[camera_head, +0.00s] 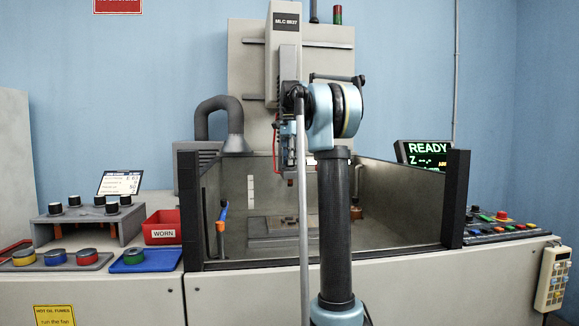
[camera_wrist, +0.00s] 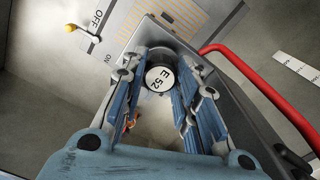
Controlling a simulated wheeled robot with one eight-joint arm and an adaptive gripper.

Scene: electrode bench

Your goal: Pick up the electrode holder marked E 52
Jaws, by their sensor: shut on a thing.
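The electrode holder marked E 52 (camera_wrist: 161,80) shows in the wrist view as a dark round body with a white labelled face, between my fingers. My gripper (camera_wrist: 160,68) is shut on it, with a blue finger on each side. Beyond the holder is a grey plate with OFF and ON markings (camera_wrist: 101,36).
A lever with a yellow knob (camera_wrist: 70,28) and a red tube (camera_wrist: 262,82) are near the gripper. A rack with several dark holders (camera_head: 88,217), a red WORN bin (camera_head: 162,239) and a blue tray (camera_head: 147,264) stand left of the tank. A READY display (camera_head: 428,151) is at the right.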

